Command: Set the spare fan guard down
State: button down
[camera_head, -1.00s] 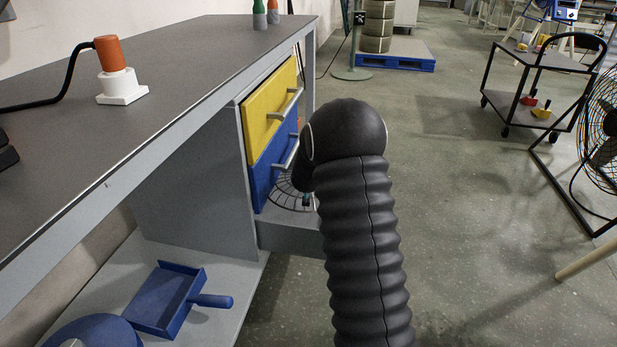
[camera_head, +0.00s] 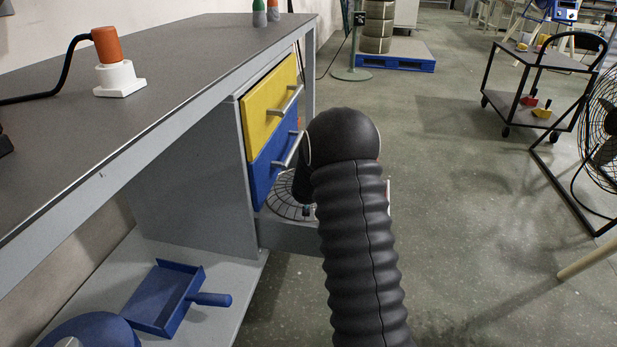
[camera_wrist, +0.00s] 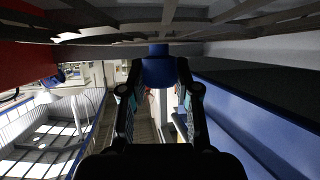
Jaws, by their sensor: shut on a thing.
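The spare fan guard (camera_head: 283,198) is a round dark wire grille beside the blue drawer in the head view, over an open grey drawer (camera_head: 288,238). My arm hides part of it. In the wrist view its wires cross the top of the picture, and a blue hub (camera_wrist: 158,68) sits between my fingertips. My gripper (camera_wrist: 158,88) is shut on that hub. In the head view my gripper (camera_head: 306,209) is mostly hidden behind my arm, with a small teal bit showing. I cannot tell whether the guard touches the drawer.
A yellow drawer (camera_head: 270,100) and a blue drawer (camera_head: 272,165) with bar handles are just left of my arm, under the workbench (camera_head: 170,75). A blue dustpan (camera_head: 165,300) lies on the lower shelf. Open floor (camera_head: 460,230) is to the right, before a standing fan (camera_head: 605,130).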

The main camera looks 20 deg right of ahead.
jog(key=shift+f, duration=0.2)
jog(key=c, duration=0.8)
grip_release()
jog(key=shift+c, duration=0.2)
